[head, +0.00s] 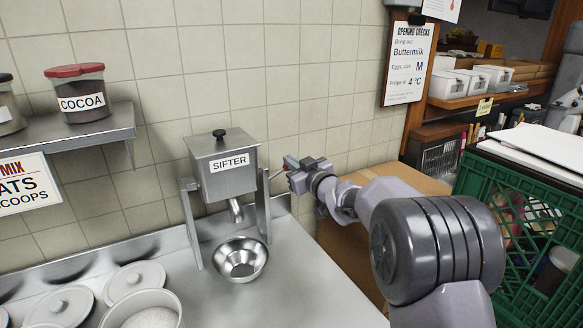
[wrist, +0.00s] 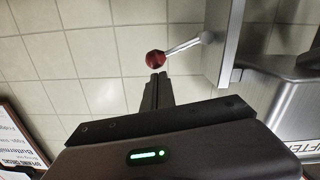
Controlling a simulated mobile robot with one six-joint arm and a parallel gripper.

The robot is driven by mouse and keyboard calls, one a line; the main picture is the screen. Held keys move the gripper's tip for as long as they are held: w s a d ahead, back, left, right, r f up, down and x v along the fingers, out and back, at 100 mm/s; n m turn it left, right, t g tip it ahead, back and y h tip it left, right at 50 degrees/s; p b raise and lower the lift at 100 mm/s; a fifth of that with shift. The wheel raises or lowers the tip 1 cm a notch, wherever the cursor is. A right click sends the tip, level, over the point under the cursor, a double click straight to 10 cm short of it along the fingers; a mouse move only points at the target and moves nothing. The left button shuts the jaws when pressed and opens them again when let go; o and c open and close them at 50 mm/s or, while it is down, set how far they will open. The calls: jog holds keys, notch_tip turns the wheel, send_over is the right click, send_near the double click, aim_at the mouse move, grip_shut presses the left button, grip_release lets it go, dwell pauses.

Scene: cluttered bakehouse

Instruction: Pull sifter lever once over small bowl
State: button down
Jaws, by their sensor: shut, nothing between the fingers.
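The metal sifter (head: 222,172) stands on two legs on the steel counter in the head view, with a label and a black lid knob. Its spout points down over a small steel bowl (head: 240,260), whose inside looks empty. The lever is a thin rod with a red ball knob (wrist: 155,58) in the wrist view, sticking out from the sifter's side. My gripper (head: 291,162) is at the right side of the sifter. In the wrist view its shut fingers (wrist: 157,80) point at the knob, just short of it or touching; I cannot tell which. Nothing is between them.
A shelf (head: 80,135) with a cocoa jar (head: 82,98) is at the upper left. Lidded tubs and an open tub of white powder (head: 152,318) stand on the counter at the lower left. A green crate (head: 470,165) is at the right. The counter right of the bowl is clear.

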jog(key=shift+d+f, duration=0.1)
jog(key=shift+f, duration=0.05)
dwell(0.3)
notch_tip(320, 180, down, 6)
jog(key=w+d+m+p, duration=0.1)
jog(key=m+p, duration=0.1)
jog(key=m, duration=0.5)
jog(key=shift+d+f+m+g+y+p, duration=0.2)
jog(key=shift+d+m+g+y+p, duration=0.1)
jog(key=shift+d+y+p, duration=0.1)
jog(key=shift+f, duration=0.15)
jog(key=shift+a, duration=0.1)
